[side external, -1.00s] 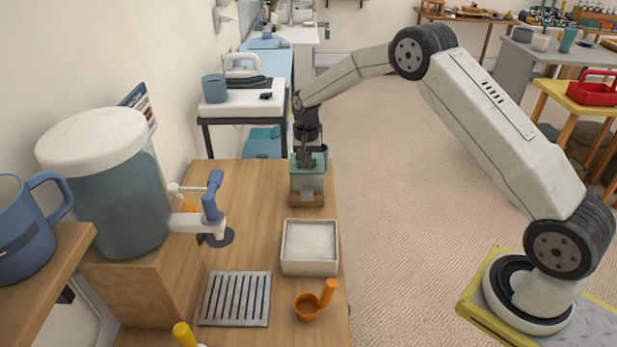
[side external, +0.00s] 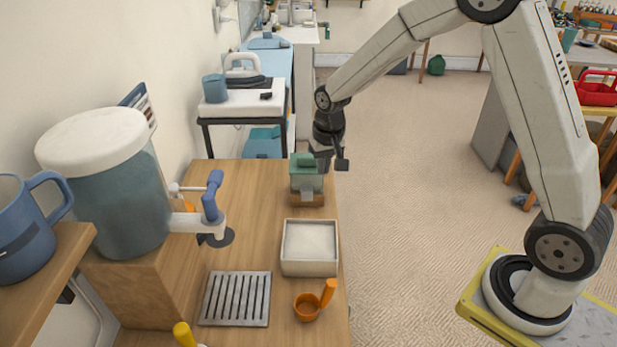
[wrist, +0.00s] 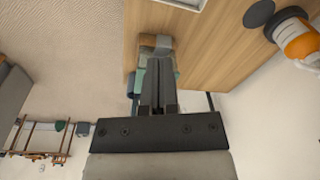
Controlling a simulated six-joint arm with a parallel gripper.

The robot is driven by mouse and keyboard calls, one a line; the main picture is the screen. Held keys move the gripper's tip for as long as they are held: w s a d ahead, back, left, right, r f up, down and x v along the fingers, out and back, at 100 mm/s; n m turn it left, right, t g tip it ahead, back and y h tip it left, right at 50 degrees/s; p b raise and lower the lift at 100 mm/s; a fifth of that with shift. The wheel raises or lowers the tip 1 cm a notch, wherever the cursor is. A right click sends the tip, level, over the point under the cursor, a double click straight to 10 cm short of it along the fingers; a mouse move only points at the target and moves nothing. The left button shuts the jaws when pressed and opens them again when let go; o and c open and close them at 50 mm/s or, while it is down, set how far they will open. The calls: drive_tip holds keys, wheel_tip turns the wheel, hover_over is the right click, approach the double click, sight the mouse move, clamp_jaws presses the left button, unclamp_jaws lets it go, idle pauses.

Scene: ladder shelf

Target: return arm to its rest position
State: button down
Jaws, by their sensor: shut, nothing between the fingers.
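My gripper (side external: 325,163) is shut and empty. In the side external view it hangs from my raised arm at the right edge of the wooden counter, close to a green-lidded glass canister (side external: 306,174) on a wooden base. The picture does not show clearly whether they touch. In the wrist view, the shut fingers (wrist: 158,85) point toward the counter, and the canister is mostly hidden behind them.
Open floor (side external: 410,210) lies to the right.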

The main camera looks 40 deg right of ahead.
drive_tip(key=s+a+r+n, duration=0.1)
drive_tip(key=s+n, duration=0.1)
drive_tip(key=s, duration=0.7)
drive_tip(key=s+a+r+n+t, duration=0.1)
drive_tip(key=s+a+n, duration=0.1)
drive_tip(key=s, duration=0.6)
drive_tip(key=shift+s+a+n, duration=0.3)
drive_tip(key=shift+s+n, duration=0.1)
drive_tip(key=shift+n, duration=0.1)
